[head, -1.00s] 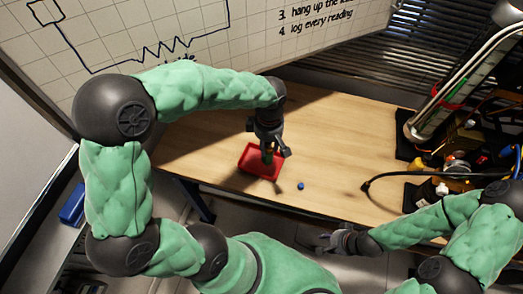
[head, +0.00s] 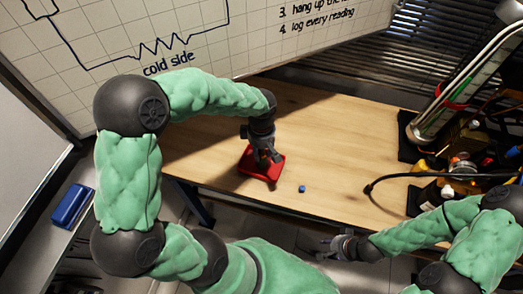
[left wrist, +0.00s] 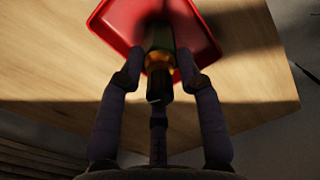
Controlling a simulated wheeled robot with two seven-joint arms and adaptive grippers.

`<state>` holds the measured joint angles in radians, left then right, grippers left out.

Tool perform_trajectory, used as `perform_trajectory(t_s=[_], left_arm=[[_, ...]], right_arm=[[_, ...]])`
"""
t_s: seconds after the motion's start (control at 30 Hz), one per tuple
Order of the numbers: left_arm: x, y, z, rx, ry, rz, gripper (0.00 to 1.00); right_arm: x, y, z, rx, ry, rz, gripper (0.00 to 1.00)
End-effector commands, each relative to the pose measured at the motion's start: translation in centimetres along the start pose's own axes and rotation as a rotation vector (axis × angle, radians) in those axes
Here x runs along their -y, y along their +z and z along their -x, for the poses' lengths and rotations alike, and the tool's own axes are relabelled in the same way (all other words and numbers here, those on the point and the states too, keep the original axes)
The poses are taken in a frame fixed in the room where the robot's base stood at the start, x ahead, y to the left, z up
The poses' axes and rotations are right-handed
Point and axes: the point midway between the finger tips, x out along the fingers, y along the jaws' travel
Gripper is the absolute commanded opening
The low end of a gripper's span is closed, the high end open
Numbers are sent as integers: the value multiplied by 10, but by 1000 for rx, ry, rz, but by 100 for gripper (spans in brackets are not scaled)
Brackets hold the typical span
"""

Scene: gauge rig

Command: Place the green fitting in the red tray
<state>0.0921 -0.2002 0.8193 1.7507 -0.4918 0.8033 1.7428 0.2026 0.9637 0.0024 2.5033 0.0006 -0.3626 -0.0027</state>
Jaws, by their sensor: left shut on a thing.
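The red tray (head: 245,165) lies on the wooden table in the head view, and its rim also shows in the left wrist view (left wrist: 207,45). My left gripper (head: 268,158) is over the tray, pointing down. In the left wrist view, my left gripper (left wrist: 160,75) is shut on the green fitting (left wrist: 160,38), which has a dark green body and a brass-coloured band. The fitting is over the tray's inside; I cannot tell whether it touches the floor. In the head view the gripper hides it. My right gripper (head: 325,247) is off the table's front edge, too small to read.
A small blue piece (head: 302,188) lies on the table (head: 330,140) right of the tray. A black cable (head: 400,176) and a gauge rig (head: 440,110) with bottles stand at the right. A whiteboard (head: 200,35) is behind. The table's middle is clear.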

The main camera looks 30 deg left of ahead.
Motion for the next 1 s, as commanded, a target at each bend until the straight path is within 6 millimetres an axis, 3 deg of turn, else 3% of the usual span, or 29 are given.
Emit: perform_trajectory(t_s=[0.1,0.13,0.2,0.63,1.0], left_arm=[[0,0,-4,0,1,0,0],[0,0,-3,0,0,0,44],[0,0,-3,0,0,0,59],[0,0,2,0,0,0,59],[-1,0,71,0,4,-1,59]], right_arm=[[-1,0,-4,0,0,0,37],[-1,0,-3,0,0,0,37],[-1,0,-2,0,0,0,37],[1,0,2,0,0,0,37],[8,1,21,0,0,0,37]])
